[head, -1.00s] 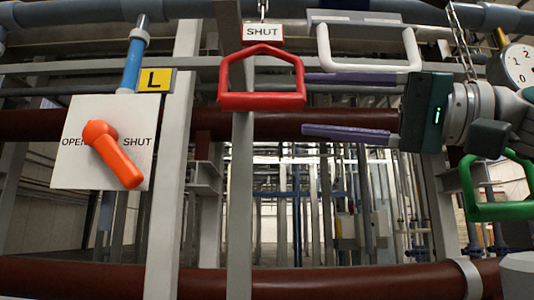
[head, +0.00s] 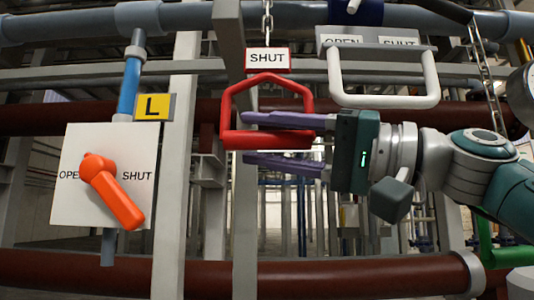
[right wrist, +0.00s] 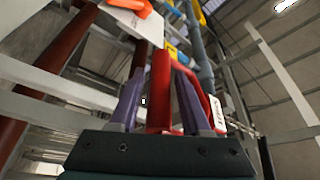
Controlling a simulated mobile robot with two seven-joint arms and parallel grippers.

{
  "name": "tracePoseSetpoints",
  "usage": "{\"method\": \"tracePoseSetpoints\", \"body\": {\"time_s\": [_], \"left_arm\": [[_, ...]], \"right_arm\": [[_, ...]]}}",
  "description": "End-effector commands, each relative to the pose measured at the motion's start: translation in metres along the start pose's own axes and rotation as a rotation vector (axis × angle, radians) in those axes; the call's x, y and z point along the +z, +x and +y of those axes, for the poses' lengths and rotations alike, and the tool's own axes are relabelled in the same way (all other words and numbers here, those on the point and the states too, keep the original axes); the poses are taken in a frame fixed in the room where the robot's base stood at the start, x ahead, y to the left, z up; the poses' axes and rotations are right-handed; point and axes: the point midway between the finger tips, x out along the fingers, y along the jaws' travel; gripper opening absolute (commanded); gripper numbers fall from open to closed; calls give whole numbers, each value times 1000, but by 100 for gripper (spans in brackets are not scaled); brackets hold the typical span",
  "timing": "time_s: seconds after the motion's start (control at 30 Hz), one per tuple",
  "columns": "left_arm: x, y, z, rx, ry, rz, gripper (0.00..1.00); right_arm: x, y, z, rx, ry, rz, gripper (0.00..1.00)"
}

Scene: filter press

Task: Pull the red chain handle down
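The red chain handle (head: 233,107) hangs from a chain under a SHUT sign (head: 267,58) in the head view. My right gripper (head: 247,137) comes in from the right, its two purple fingers apart. The upper finger reaches through the handle's loop, above the bottom bar; the lower finger is below the bar. In the right wrist view the red bar (right wrist: 160,85) lies between the fingers of my right gripper (right wrist: 162,85), with small gaps on both sides. My left gripper is not in view.
A white handle (head: 385,101) under OPEN and SHUT labels is just right of and above the red one. An orange lever (head: 115,195) on a white panel is at the left. A green handle (head: 487,245) is behind my right arm. Brown pipes (head: 100,272) run behind.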

Motion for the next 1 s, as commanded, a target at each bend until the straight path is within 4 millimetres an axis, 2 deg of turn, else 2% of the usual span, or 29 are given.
{"method": "tracePoseSetpoints", "body": {"time_s": [0.07, 0.4, 1.0], "left_arm": [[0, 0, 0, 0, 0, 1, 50], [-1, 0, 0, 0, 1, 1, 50], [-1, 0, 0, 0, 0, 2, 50]], "right_arm": [[0, 0, 0, 0, 0, 0, 37], [0, 0, 0, 0, 0, 0, 0], [0, 0, 0, 0, 0, 1, 0]]}}
